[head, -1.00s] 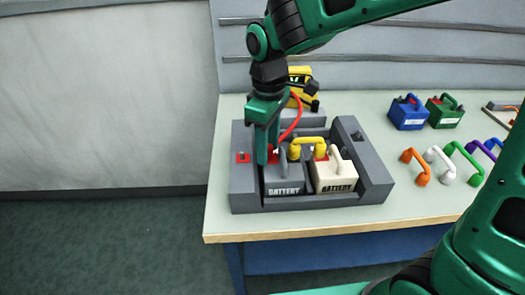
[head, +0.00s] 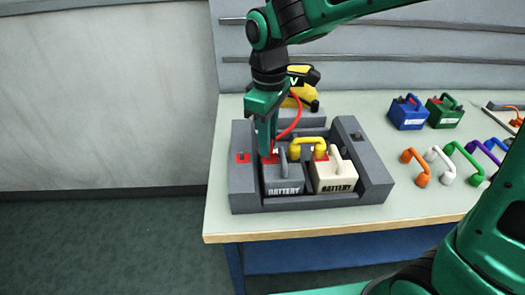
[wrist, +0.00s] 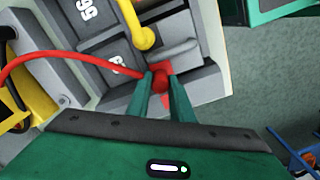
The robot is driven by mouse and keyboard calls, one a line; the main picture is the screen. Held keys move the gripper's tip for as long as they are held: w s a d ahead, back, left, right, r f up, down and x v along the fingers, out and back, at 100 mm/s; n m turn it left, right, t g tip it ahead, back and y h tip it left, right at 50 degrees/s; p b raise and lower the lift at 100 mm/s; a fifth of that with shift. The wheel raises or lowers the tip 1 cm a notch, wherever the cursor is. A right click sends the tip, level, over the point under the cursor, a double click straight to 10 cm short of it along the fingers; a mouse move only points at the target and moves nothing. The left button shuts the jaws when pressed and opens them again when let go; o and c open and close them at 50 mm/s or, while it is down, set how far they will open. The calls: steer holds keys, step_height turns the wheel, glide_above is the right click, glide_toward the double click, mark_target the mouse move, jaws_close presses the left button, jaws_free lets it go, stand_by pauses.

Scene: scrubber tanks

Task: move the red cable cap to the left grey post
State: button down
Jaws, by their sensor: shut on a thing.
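My gripper (head: 267,152) is shut on the red cable cap, which shows between the fingertips in the wrist view (wrist: 160,82). The red cable runs from the cap up and back. The cap is at the left rear of the grey battery (head: 284,187), by a red patch on its top. I cannot tell whether the cap touches or sits on the left grey post, as the fingers and cap hide it. A yellow link (head: 307,143) bridges the grey battery and the cream battery (head: 333,180).
Both batteries sit in a dark grey tray (head: 240,187) with raised walls. A red square (head: 243,157) marks its left wall. A yellow device (head: 302,90) stands behind. Blue (head: 407,113) and green (head: 445,112) batteries and several coloured links lie to the right.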

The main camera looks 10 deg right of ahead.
steer(key=shift+r, duration=1.95)
steer(key=w+d, duration=0.2)
steer(key=w, duration=2.3)
steer(key=shift+f, duration=3.5)
steer(key=shift+f, duration=0.2)
steer(key=shift+f, duration=0.85)
